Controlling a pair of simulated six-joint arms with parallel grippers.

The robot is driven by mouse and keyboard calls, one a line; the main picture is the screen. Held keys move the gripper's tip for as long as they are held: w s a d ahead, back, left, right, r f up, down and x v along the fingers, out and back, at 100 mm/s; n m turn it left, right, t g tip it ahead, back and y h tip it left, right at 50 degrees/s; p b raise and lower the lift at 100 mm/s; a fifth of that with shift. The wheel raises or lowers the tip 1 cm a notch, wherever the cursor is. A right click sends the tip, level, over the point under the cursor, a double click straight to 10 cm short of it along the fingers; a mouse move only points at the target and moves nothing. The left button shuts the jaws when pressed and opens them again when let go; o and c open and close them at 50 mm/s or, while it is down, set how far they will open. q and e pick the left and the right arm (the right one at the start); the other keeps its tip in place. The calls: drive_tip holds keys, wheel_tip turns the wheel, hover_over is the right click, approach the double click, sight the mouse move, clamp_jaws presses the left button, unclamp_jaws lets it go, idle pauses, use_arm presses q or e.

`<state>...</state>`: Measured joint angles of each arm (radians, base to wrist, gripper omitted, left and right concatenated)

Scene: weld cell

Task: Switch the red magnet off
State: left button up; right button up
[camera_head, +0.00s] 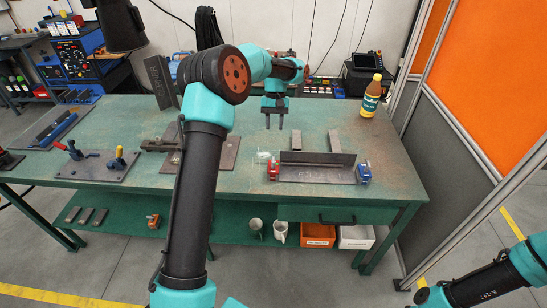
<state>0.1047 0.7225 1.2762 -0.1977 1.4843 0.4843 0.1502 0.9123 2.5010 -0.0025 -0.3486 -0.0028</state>
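The red magnet (272,171) sits at the left end of a dark angled steel piece (318,169) on the green table. A blue magnet (364,173) sits at its right end. The red magnet's switch is too small to read. My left gripper (274,121) points down above the table, behind and above the red magnet and apart from it. Its two fingers are spread with nothing between them. My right arm shows only in part at the lower right corner, and its gripper is not visible.
Steel plates and a clamp (160,144) lie to the left, partly behind my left arm. A yellow-handled tool (120,155) stands farther left.

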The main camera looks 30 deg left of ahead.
sight(273, 163)
use_arm(q)
drive_tip(key=x, duration=1.2)
drive_tip(key=shift+s+d+f, duration=0.1)
drive_tip(key=shift+f, duration=0.3)
clamp_jaws()
